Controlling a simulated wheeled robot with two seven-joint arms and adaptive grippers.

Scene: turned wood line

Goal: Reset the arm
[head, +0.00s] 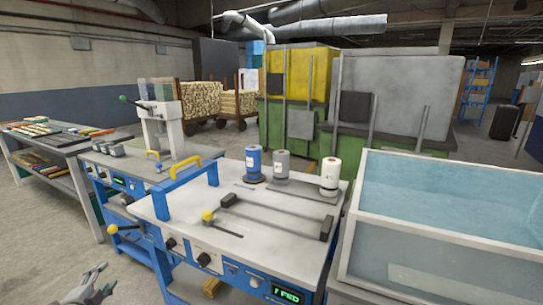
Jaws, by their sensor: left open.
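My left gripper (98,285) shows at the bottom left corner of the head view. It is open and empty, low over the floor and in front of the blue machine benches. It appears apart from everything around it. My right gripper is not in view.
A white-topped blue bench (245,218) carries a blue spool (254,163), a grey spool (281,166), a white spool (329,176) and a yellow handle (187,172). A glass-walled tank (450,205) stands at right. A press (160,125) and shelf table (60,150) are at left.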

